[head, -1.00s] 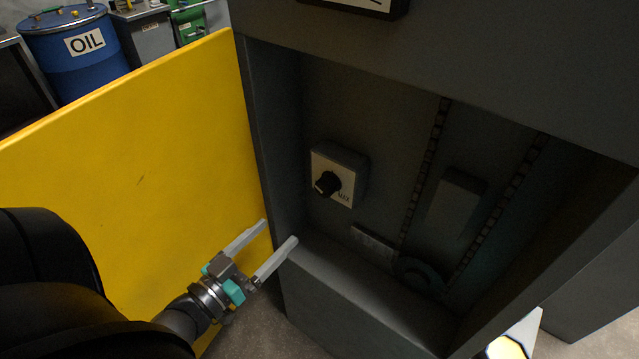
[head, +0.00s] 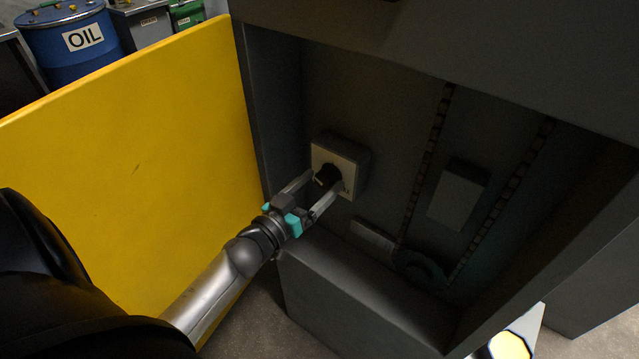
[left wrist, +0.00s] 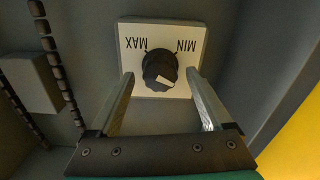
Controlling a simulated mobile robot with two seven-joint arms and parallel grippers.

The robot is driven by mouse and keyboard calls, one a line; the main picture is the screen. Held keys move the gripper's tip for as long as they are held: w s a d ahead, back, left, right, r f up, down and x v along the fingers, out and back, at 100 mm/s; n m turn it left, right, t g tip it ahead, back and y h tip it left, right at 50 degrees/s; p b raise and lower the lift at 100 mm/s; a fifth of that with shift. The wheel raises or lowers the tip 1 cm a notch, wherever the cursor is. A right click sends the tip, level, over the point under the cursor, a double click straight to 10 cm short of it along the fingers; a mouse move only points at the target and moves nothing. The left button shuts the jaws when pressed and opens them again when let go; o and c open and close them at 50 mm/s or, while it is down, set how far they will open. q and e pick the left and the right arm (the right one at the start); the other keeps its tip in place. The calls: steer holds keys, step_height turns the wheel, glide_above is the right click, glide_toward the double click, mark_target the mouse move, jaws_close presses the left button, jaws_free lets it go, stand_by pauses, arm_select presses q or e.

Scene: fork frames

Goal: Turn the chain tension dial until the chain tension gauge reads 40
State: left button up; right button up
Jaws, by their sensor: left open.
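The chain tension dial (head: 327,175) is a black knob on a pale square plate (head: 349,158) inside the dark cabinet. In the left wrist view the dial (left wrist: 159,70) has a white pointer mark, and its plate (left wrist: 190,33) reads MAX and MIN, upside down. My left gripper (head: 323,190) is open, with its fingers reaching towards the dial, one on each side. In the left wrist view a gap shows between the fingers (left wrist: 160,78) and the knob. No gauge reading is visible in either view. My right gripper is not in view.
The open yellow door (head: 130,150) stands left of the cabinet opening. Inside, a chain (head: 425,180) runs beside a grey box (head: 458,193), right of the dial. The cabinet's lower sill (head: 350,285) lies below my left gripper. A blue oil drum (head: 75,50) stands far behind.

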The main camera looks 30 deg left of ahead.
arm_select(q)
steer(key=shift+w, duration=0.25)
steer(key=shift+c, duration=0.4)
jaws_close()
